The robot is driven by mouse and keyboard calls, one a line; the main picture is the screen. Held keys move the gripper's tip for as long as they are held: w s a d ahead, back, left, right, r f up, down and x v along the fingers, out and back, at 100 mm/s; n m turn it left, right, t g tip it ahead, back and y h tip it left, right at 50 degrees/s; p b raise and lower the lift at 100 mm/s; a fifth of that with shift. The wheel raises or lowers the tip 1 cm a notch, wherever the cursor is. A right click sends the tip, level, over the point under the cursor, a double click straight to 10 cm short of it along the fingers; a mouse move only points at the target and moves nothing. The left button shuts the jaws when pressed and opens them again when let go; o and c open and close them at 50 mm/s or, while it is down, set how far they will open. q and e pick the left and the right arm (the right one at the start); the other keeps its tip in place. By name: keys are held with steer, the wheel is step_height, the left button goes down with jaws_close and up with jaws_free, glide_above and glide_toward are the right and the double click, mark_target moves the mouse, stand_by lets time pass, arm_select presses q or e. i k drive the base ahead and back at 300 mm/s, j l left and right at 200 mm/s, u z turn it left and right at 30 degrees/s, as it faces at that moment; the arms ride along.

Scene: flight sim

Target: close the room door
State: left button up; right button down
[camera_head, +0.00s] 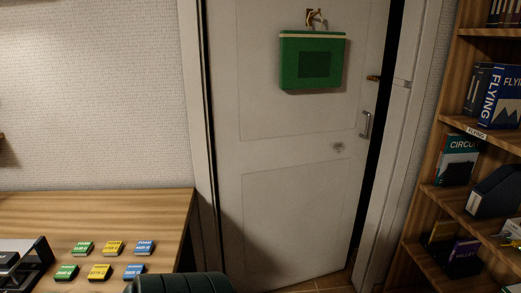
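The white room door (290,200) stands in the middle of the head view and is slightly ajar. A dark gap shows between its right edge and the white door frame (400,130). A metal pull handle (366,124) is near the door's right edge, with a small round fitting (338,147) to its lower left. A brass-coloured latch part (373,78) shows at the edge above the handle. A green bag (312,61) hangs from a hook on the door's upper part. Neither gripper is in view.
A wooden desk (100,205) at the left holds several coloured small boxes (113,248) and a black tray (28,262). A dark green rounded chair back (180,284) is at the bottom. A wooden bookshelf (428,205) with books stands right of the door.

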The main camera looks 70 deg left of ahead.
mark_target(291, 164)
steer(key=u, duration=1.85)
